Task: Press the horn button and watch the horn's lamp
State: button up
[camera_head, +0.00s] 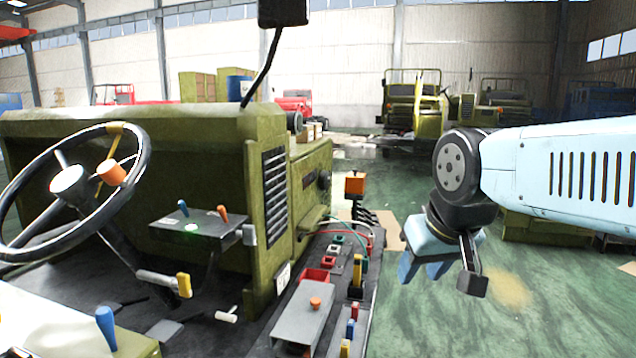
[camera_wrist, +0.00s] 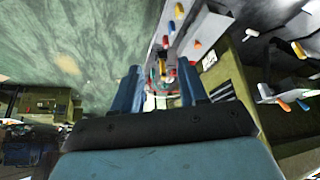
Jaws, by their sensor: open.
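No part is clearly labelled as the horn button. The steering wheel (camera_head: 142,172) carries a pale round hub cap (camera_head: 68,180) and an orange knob (camera_head: 111,172). A small green light (camera_head: 192,227) glows on the dash panel (camera_head: 170,222) between a blue and an orange lever; I cannot tell if it is the horn's lamp. A box with an orange button (camera_head: 315,302) stands on the side deck. My gripper (camera_head: 425,268) is open and empty, right of the vehicle and apart from it. In the wrist view its two blue fingers (camera_wrist: 160,78) stand apart, with deck parts beyond them.
The olive vehicle hood (camera_head: 130,150) fills the left. The side deck holds a red tray (camera_head: 315,275), a yellow-black lever (camera_head: 357,275) and small coloured switches (camera_head: 350,330). A red-orange box (camera_head: 355,184) stands beyond. Green floor (camera_head: 450,320) below my gripper is clear.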

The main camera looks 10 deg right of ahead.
grip_shut()
dwell(1.5)
